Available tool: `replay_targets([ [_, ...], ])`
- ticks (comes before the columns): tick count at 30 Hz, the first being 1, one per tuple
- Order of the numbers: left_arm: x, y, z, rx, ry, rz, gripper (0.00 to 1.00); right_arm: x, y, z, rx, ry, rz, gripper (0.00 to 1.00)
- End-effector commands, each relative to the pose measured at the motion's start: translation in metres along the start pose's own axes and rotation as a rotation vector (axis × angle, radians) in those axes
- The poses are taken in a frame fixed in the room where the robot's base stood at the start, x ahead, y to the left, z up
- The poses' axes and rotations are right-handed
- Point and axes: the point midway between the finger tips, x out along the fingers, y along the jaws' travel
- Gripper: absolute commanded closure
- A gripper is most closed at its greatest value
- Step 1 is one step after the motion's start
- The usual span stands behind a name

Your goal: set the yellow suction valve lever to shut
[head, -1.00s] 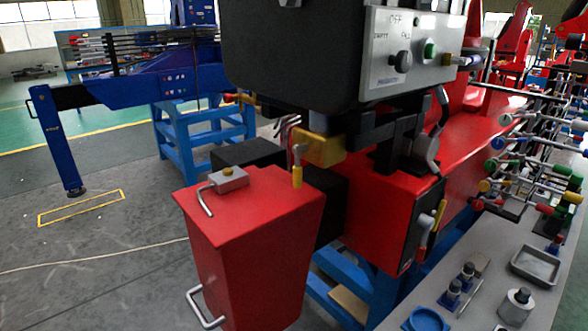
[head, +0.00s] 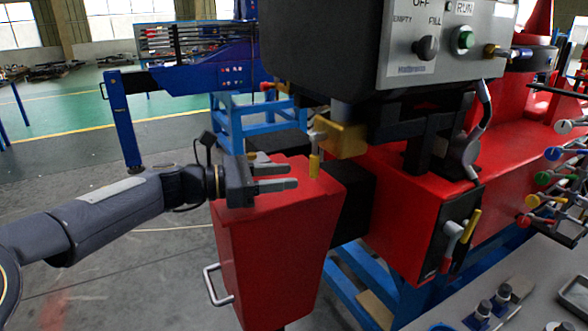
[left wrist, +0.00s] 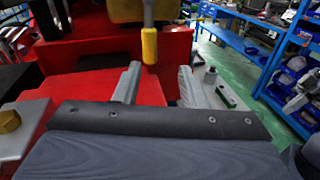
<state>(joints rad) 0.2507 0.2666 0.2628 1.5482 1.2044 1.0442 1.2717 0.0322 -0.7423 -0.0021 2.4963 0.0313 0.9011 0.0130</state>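A yellow-sleeved lever (head: 314,163) hangs straight down from a brass valve block (head: 345,138), behind the red tapered tank's top. In the left wrist view the yellow grip (left wrist: 149,46) hangs upright ahead of the fingers, in line with the gap between them. My left gripper (head: 290,177) reaches in from the left over the red tank. Its fingers (left wrist: 160,68) are apart and nothing is between them; the lever appears beyond the tips, apart from them. A second yellow-handled lever (head: 468,236) is on the red box's dark plate. My right gripper is out of view.
The red tank (head: 280,245) is below my left gripper. A grey control box (head: 440,45) with a dark knob and green button overhangs the valve. A brass nut on a metal block (left wrist: 12,121) is close at left in the wrist view. Free floor is to the left.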

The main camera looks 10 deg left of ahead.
Motion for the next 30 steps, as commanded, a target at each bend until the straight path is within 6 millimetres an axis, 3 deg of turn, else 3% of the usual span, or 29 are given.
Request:
replay_targets([
  [4, 0.008, 0.014, 0.005, -0.087, -0.057, 0.006, 0.63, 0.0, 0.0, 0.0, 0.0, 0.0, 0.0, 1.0],
  [18, 0.073, 0.014, 0.01, -0.085, -0.055, 0.005, 0.63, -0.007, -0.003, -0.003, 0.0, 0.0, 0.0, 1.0],
  [30, 0.082, 0.014, 0.009, -0.084, -0.054, 0.007, 0.64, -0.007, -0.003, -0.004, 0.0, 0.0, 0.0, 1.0],
])
